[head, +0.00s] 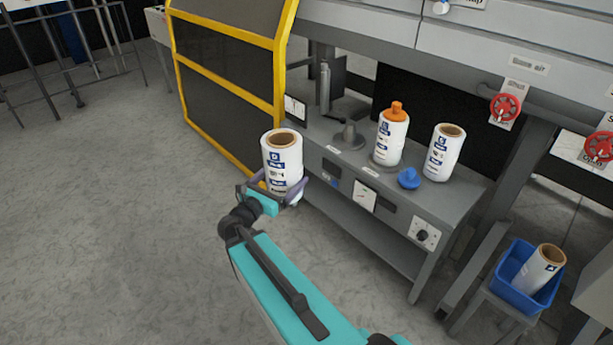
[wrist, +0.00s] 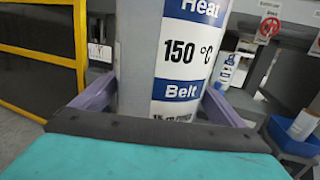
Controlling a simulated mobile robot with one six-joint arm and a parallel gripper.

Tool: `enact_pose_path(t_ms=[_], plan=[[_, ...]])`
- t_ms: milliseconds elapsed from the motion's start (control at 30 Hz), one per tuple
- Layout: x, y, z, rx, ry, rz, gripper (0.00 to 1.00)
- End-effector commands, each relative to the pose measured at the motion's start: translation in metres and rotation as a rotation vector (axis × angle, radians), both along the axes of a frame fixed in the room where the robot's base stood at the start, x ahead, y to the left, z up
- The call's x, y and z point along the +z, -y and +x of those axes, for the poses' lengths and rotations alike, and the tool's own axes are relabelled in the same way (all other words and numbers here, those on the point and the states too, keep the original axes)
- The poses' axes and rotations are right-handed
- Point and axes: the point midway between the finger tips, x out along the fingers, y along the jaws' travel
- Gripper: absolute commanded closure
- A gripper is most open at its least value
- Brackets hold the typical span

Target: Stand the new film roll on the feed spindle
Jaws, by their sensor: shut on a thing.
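A white film roll (head: 283,158) with blue and black print and a brown core is held upright by my gripper (head: 279,188), in front of the bench's left end. The purple fingers are shut around its lower part. In the wrist view the roll (wrist: 185,60) fills the middle between the fingers, its printed label facing me. A grey cone-shaped piece with a short top (head: 349,137) stands on the bench to the right, apart from the roll. A tall grey post (head: 324,88) stands behind it. I cannot tell for sure which is the feed spindle.
On the bench (head: 450,196) stand an orange-topped roll (head: 391,138) on a round base, another white roll (head: 444,152) and a blue cone (head: 409,178). A blue bin (head: 515,280) at lower right holds a tilted roll (head: 540,268). A yellow-framed guard (head: 230,90) borders the left.

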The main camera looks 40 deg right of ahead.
Motion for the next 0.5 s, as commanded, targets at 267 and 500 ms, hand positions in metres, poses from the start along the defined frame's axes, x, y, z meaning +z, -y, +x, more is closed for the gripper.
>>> enact_pose_path(t_ms=[267,500], plan=[[0.01,-0.069,0.023,0.084,-0.001,-0.001,0.58],[0.018,-0.128,0.036,0.155,-0.002,0.003,0.58]])
